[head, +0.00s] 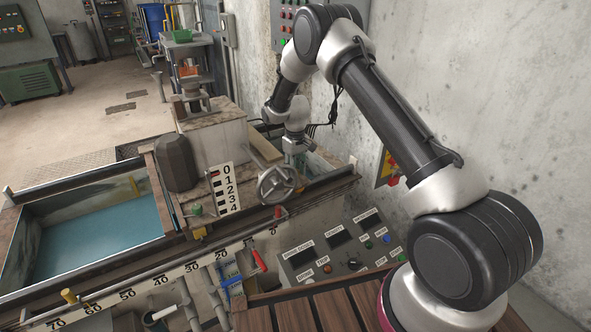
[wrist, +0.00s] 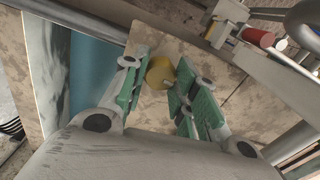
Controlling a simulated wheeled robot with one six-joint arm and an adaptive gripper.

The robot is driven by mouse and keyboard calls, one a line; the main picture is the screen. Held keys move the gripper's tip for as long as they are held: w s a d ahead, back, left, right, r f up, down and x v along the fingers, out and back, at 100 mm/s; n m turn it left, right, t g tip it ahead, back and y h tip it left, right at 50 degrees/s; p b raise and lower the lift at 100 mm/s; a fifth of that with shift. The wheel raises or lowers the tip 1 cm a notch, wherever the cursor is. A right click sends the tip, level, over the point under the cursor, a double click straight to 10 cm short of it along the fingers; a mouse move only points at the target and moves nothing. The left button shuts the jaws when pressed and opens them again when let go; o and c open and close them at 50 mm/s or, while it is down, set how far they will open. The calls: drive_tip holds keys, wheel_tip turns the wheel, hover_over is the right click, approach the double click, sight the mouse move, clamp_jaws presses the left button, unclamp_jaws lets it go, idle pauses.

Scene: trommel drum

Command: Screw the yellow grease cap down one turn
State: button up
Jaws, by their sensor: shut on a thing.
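The yellow grease cap (wrist: 160,72) shows in the wrist view as a round yellow piece between the green-padded fingertips, over a stained, pale surface. My gripper (wrist: 161,75) is shut on it, with one finger at its left and one at its right. In the head view my arm reaches over the machine and my gripper (head: 299,146) points down behind the handwheel. The cap is hidden there. The cap's underside and thread cannot be seen.
A handwheel (head: 276,183) and a number plate (head: 223,188) stand in front of my gripper. A concrete wall (head: 470,90) is close on the right. A red cylinder (wrist: 258,37) and metal rods are near the fingers. A water tank (head: 95,235) lies left.

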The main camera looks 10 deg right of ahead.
drive_tip(key=m, duration=0.4)
drive_tip(key=shift+m, duration=0.3)
drive_tip(key=m, duration=0.3)
drive_tip(key=shift+m, duration=0.3)
drive_tip(key=m, duration=0.4)
drive_tip(key=shift+m, duration=2.3)
